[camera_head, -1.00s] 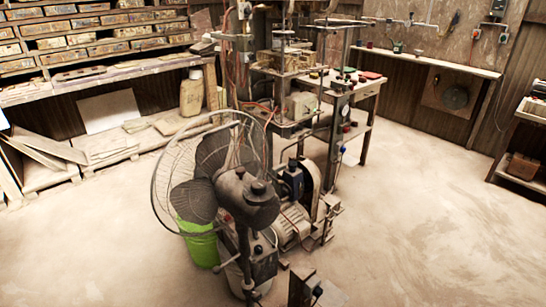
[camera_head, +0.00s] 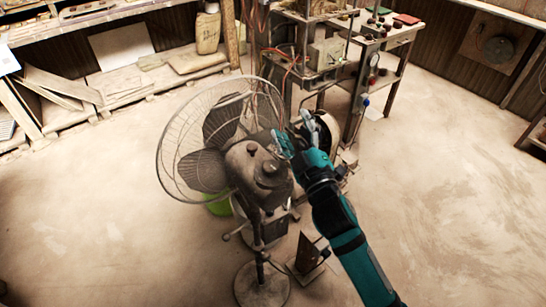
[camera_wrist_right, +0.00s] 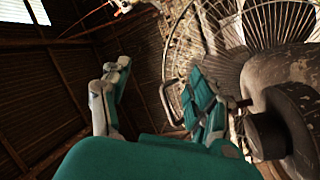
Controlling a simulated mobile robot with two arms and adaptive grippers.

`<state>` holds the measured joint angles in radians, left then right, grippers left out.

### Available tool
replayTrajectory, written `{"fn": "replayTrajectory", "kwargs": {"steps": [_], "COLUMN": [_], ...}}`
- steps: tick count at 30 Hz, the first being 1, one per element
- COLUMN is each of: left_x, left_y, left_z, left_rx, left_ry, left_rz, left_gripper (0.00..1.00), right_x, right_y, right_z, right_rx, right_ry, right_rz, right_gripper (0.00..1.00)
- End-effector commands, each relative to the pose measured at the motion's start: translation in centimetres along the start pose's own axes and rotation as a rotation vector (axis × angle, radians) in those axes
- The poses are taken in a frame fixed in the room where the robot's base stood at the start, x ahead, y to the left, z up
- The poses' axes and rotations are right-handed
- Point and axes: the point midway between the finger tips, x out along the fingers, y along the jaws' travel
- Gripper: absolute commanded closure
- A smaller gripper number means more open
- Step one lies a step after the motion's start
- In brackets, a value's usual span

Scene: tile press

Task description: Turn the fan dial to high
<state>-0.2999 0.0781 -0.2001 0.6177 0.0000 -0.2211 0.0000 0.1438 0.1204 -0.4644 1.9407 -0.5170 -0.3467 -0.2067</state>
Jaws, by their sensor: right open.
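The pedestal fan (camera_head: 225,140) stands left of centre in the head view, its wire cage facing left. Its dark motor housing (camera_head: 250,165) has a round dial-like knob (camera_head: 268,170) on its near right side. My right gripper (camera_head: 290,140) is open and empty, just right of and behind the motor housing. In the right wrist view my open right gripper (camera_wrist_right: 155,105) has one finger close beside the dark knob (camera_wrist_right: 262,135), and the fan cage (camera_wrist_right: 270,30) is behind. I cannot tell whether the finger touches the knob. No marks on the dial are readable. My left gripper is not in view.
The press machine (camera_head: 330,55) stands behind the fan, with a small metal stand (camera_head: 308,252) on the floor near the fan base (camera_head: 262,288). A green bucket (camera_head: 218,204) is partly hidden behind the fan. The floor at right is clear.

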Motion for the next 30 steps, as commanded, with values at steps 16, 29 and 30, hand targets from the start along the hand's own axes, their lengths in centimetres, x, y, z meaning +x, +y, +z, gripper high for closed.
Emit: {"fn": "replayTrajectory", "kwargs": {"steps": [16,29,30], "left_x": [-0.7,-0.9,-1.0], "left_y": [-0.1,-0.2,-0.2], "left_z": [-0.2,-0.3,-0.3], "left_rx": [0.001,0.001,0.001], "left_ry": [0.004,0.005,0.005], "left_rz": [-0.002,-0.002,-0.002], "left_gripper": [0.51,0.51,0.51], "right_x": [-4.1,-0.9,-0.9], "right_y": [-8.1,4.2,4.6], "right_z": [-27.0,-12.8,-12.5], "right_rx": [-1.577,1.731,1.719], "right_ry": [1.964,-1.974,-1.960], "right_rz": [0.048,0.832,0.850], "right_gripper": [0.39,0.39,0.39]}}
